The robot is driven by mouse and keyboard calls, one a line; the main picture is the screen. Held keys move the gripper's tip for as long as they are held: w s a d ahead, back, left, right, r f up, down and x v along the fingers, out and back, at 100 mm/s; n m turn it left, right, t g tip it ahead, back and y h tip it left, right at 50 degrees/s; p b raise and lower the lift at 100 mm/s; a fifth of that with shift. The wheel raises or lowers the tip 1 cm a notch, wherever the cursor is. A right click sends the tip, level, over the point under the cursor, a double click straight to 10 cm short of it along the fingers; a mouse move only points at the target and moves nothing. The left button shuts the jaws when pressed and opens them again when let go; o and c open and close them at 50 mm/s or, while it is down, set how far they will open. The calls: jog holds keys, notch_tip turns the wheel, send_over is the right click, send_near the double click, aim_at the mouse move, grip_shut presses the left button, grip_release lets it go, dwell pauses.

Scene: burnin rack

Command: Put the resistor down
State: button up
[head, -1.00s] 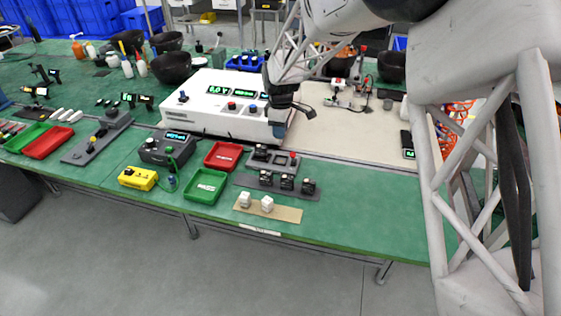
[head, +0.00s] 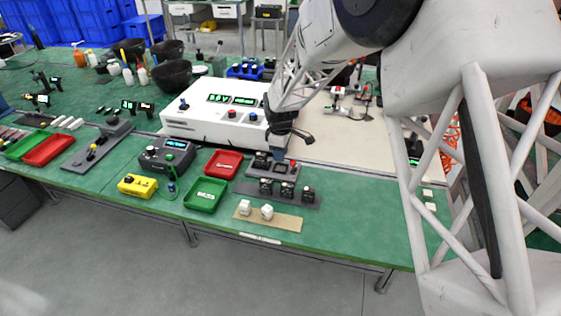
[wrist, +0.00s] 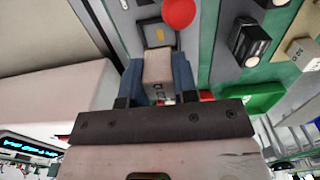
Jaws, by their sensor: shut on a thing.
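My gripper (wrist: 157,72) is shut on a pale, boxy resistor (wrist: 158,68), held between its blue fingers. In the head view my gripper (head: 279,148) is over the dark fixture plate (head: 268,170) at the front of the white test unit. In the wrist view a square dark pad (wrist: 148,33) with a yellow mark lies just beyond the resistor's end, beside a red button (wrist: 178,12). I cannot tell whether the resistor touches the pad. My gripper hides the resistor in the head view.
Black blocks (head: 287,189) stand on a grey strip in front of the fixture. White blocks (head: 244,207) stand on a tan strip (head: 285,221) near the bench edge. A red tray (head: 224,163) and a green tray (head: 204,194) lie left. The white test unit (head: 200,125) stands behind.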

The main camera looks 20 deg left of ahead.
jog(key=shift+f, duration=1.9)
jog(key=shift+f, duration=0.15)
jog(key=o, duration=0.9)
jog(key=shift+r, duration=0.2)
jog(key=shift+r, duration=6)
